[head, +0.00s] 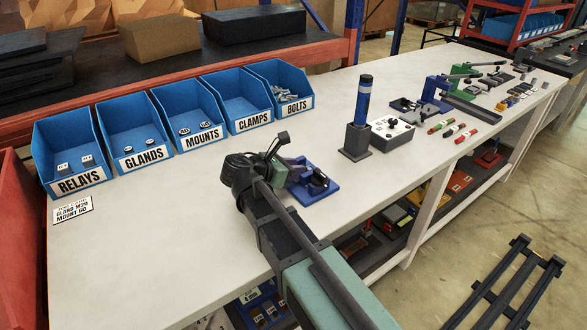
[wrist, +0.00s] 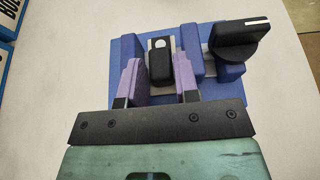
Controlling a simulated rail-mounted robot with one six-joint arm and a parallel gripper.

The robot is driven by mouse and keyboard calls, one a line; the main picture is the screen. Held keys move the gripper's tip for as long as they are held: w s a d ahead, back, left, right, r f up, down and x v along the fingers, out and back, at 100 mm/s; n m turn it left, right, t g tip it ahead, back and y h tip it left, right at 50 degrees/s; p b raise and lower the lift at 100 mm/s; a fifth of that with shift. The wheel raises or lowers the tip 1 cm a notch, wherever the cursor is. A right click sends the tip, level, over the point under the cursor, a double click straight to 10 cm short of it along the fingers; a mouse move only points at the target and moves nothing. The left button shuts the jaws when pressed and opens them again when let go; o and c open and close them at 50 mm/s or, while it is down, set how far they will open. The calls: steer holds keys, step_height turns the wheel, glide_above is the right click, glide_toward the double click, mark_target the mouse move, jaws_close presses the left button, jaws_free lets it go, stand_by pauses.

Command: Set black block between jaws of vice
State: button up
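The blue vice (wrist: 226,88) fills the top middle of the wrist view, with a black knob (wrist: 240,40) on its right. A small black block (wrist: 160,66) sits between the vice's two blue jaws, with a pale plate behind it. My gripper (wrist: 160,68) is open. Its two purple fingers stand left and right of the block, with a visible gap on the left and a very narrow one on the right. In the head view the vice (head: 322,193) is on the bench, just right of my gripper.
Blue labelled bins (head: 185,115) line the back left of the white bench (head: 200,235). A dark post with a blue top (head: 357,115) and a grey button box (head: 391,133) stand right of the vice. Other tools lie farther right.

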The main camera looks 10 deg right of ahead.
steer(key=shift+o, duration=0.6)
steer(key=shift+a+r, duration=0.15)
steer(key=shift+a, duration=0.05)
steer(key=shift+o, duration=0.7)
steer(key=p+v, duration=0.4)
steer(key=v, duration=0.6)
steer(key=shift+s+a, duration=0.15)
steer(key=shift+a, duration=0.05)
